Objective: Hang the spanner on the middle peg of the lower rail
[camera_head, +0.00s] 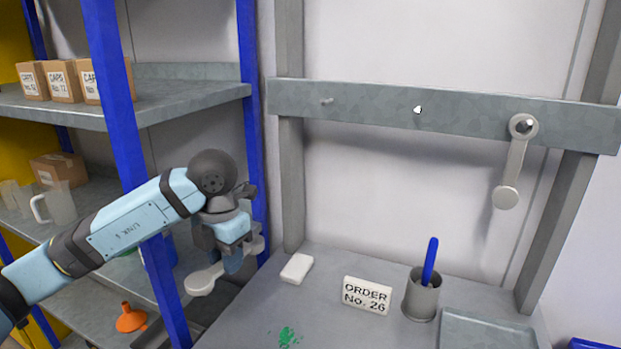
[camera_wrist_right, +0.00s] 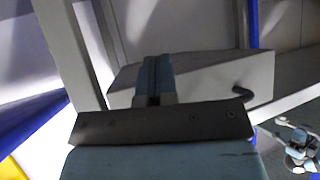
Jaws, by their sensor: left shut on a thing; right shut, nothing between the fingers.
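The grey spanner (camera_head: 203,279) is held in my left gripper (camera_head: 233,254), at the blue shelf post left of the rail and below it. Its ends stick out on both sides of the fingers, which hide its middle. The grey rail (camera_head: 370,105) crosses two uprights. It has a left peg (camera_head: 326,100), a bare middle peg (camera_head: 418,109) and a right peg (camera_head: 525,124) with another spanner (camera_head: 514,170) hanging on it. In the right wrist view my right gripper (camera_wrist_right: 153,82) is shut and empty in front of a rail. My left gripper shows small there too (camera_wrist_right: 300,150).
On the bench below stand an order sign (camera_head: 367,295), a grey cup (camera_head: 421,296) with a blue tool, a white block (camera_head: 296,268) and a tray (camera_head: 485,331). A blue-post shelf with boxes (camera_head: 62,80) stands at the left. The space before the middle peg is clear.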

